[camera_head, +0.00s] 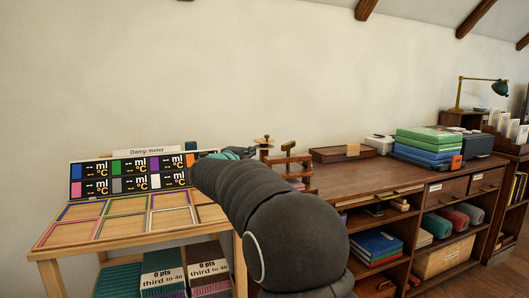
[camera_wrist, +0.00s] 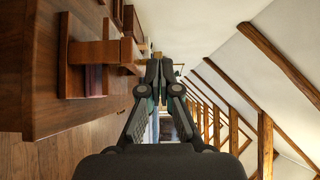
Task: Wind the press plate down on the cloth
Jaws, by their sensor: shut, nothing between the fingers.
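The wooden press (camera_head: 289,163) stands at the left end of the long cabinet top, partly hidden behind my arm. It also shows sideways at the upper left of the wrist view (camera_wrist: 98,52), with its wooden screw and handle towards the picture's middle. A folded pinkish cloth (camera_head: 296,185) shows low in the press; in the wrist view the cloth (camera_wrist: 95,80) looks dark red and blue. I cannot tell whether the plate touches it. My gripper (camera_wrist: 158,68) is shut and empty, with its tips beside the handle end; contact is unclear. The head view mostly hides the gripper behind my arm.
A table with coloured frames (camera_head: 130,222) and a damp meter panel (camera_head: 130,175) stands left. On the cabinet top (camera_head: 375,171) are a wooden tray (camera_head: 340,153), a white box (camera_head: 379,143) and stacked green and blue boxes (camera_head: 428,146). Bare top lies right of the press.

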